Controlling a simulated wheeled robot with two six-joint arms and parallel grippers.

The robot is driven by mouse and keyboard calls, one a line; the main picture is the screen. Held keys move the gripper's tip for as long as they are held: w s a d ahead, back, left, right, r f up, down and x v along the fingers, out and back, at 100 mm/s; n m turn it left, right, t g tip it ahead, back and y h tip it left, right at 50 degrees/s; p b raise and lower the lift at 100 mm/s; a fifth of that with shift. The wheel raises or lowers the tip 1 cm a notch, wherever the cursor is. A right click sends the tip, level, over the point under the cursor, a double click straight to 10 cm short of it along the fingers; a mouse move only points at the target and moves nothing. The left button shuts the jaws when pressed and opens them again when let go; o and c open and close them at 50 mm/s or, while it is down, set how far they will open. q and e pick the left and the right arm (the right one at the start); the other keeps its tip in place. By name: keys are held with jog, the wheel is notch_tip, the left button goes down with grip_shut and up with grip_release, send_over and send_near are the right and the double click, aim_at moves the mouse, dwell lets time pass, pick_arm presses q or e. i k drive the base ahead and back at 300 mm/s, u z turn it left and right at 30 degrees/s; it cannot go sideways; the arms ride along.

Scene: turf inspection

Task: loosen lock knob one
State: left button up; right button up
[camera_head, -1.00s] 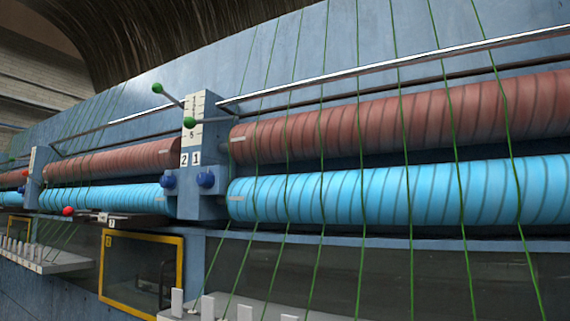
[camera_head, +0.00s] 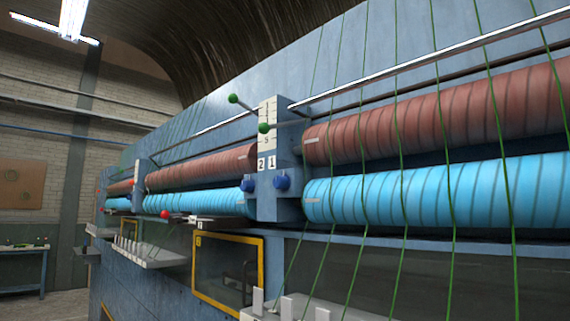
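A blue lock knob (camera_head: 282,183) sits on the blue post (camera_head: 290,206) under the label 1. A second blue knob (camera_head: 248,185) sits to its left under the label 2. Two levers with green ball ends, an upper one (camera_head: 233,98) and a lower one (camera_head: 264,128), stick out near the top of the post beside a white numbered scale (camera_head: 267,112). Neither of my grippers is in the head view.
Red-brown rollers (camera_head: 420,113) and bright blue rollers (camera_head: 400,194) run along the machine, with green yarns in front. A yellow-framed window (camera_head: 262,275) and white ledges (camera_head: 150,253) are below. A workbench (camera_head: 22,252) stands far left, with open floor beside it.

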aim_at(283, 183)
jog(key=u, duration=0.4)
jog(key=k, duration=0.45)
jog(key=u, duration=1.25)
jog(key=i, duration=0.9)
jog(key=z, duration=0.9)
